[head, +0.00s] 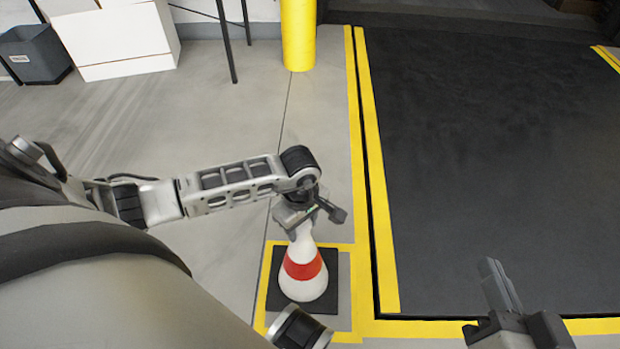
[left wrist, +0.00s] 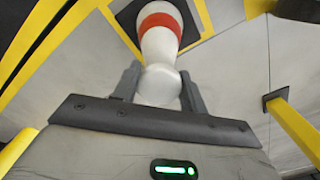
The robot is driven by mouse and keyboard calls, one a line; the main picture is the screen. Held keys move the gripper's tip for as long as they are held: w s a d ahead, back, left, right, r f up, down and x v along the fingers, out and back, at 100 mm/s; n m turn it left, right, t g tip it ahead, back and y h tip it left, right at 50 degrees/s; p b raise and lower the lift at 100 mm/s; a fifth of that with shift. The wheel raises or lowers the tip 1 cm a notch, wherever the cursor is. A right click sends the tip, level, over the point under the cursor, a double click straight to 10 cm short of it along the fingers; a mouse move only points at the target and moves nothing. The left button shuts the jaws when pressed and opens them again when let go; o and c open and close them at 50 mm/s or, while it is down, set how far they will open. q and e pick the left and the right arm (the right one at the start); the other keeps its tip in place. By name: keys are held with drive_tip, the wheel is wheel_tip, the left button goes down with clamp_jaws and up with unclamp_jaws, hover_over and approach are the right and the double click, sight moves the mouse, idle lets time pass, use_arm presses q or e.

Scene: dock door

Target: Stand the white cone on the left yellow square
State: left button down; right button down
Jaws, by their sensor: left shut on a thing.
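The white cone (head: 305,288) has a red band and a black square base. It is upright over the yellow square (head: 345,248), a yellow outline on the grey floor. Its base lies toward the outline's upper left, with bare floor to its right and below. I cannot tell whether the base touches the floor. My left gripper (head: 300,218) is shut on the cone's top. In the left wrist view the fingers (left wrist: 160,92) flank the white neck of the cone (left wrist: 158,50). My right gripper (head: 495,287) is away to the right; its finger opening is unclear.
A dark dock plate (head: 500,170) with yellow edge stripes (head: 375,190) fills the right side. A yellow post (head: 298,35) stands at the back. A grey bin (head: 35,52) and a white box (head: 115,40) are at the far left. The floor between is clear.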

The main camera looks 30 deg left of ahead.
sight(310, 240)
use_arm(q)
drive_tip(key=shift+w+d+f, duration=0.15)
drive_tip(key=shift+d+f, duration=0.25)
drive_tip(key=shift+f, duration=0.1)
drive_tip(key=shift+d+f, duration=0.25)
drive_tip(key=shift+f, duration=0.05)
drive_tip(key=f+b, duration=0.2)
drive_tip(key=f, duration=0.1)
drive_tip(key=shift+w+d, duration=0.1)
drive_tip(key=shift+d, duration=0.2)
drive_tip(key=shift+f, duration=0.35)
use_arm(e)
drive_tip(key=shift+a+r+m+t+y, duration=0.25)
drive_tip(key=shift+r+m+t+y, duration=0.2)
drive_tip(key=shift+r, duration=0.35)
drive_tip(key=shift+f, duration=0.1)
use_arm(q)
drive_tip(key=c, duration=0.8)
unclamp_jaws()
drive_tip(key=shift+f, duration=0.15)
use_arm(e)
drive_tip(key=shift+w, duration=0.1)
